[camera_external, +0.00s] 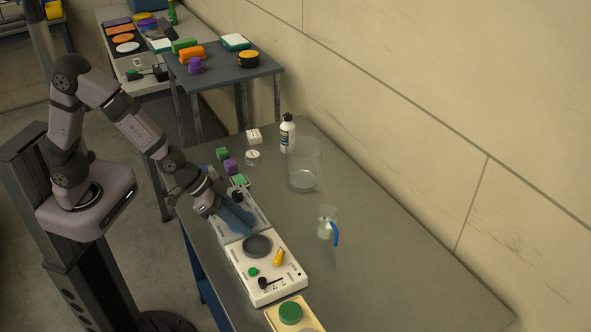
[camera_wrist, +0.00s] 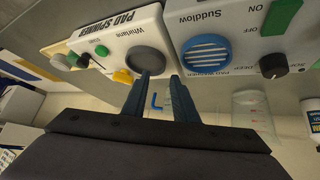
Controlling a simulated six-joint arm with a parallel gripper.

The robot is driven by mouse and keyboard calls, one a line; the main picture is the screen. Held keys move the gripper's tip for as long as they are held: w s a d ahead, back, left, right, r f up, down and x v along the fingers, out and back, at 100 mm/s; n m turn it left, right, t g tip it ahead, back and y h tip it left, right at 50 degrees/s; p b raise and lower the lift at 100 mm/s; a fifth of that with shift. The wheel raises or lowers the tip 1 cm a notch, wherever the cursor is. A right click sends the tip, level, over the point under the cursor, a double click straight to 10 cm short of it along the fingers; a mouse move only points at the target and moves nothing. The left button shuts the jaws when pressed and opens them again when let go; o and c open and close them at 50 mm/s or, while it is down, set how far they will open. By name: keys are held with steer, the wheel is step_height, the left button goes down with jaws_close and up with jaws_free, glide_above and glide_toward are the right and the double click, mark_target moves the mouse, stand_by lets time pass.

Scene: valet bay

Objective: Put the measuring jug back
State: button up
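The measuring jug (camera_external: 326,216) is small and clear with a blue handle. It stands upright on the grey table, right of the white machines. In the wrist view, its blue handle (camera_wrist: 156,101) shows in the gap between my fingers, beyond them; its clear body is hard to make out. My gripper (camera_external: 240,220) is above the machines, left of the jug and apart from it. In the wrist view, the two dark blue fingers (camera_wrist: 161,78) stand apart with nothing between their tips. The fingers hide part of the machines in the outside view.
A larger clear container (camera_external: 305,167) and a white bottle (camera_external: 287,134) stand behind the jug. The pad spinner (camera_external: 270,278) and the Suddlow machine (camera_wrist: 235,45) line the table's left edge. A yellowish box (camera_external: 312,322) with a green top is in front. The right of the table is clear.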

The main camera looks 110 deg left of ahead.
steer(key=s+d+g, duration=0.1)
steer(key=s+d, duration=0.1)
steer(key=s, duration=0.1)
steer(key=s+d+m+g+h, duration=0.1)
steer(key=s+d, duration=0.1)
steer(key=s, duration=0.1)
steer(key=s+d+f+m+g+h, duration=0.1)
steer(key=s+d, duration=0.1)
steer(key=s, duration=0.2)
steer(key=shift+d+f, duration=0.1)
steer(key=shift+d, duration=0.25)
steer(key=s+d+m+g, duration=0.1)
steer(key=s+g, duration=0.3)
steer(key=s, duration=1)
steer(key=shift+s+d+f+m+g, duration=0.25)
steer(key=shift+d+m+g, duration=0.05)
steer(key=shift+g, duration=0.1)
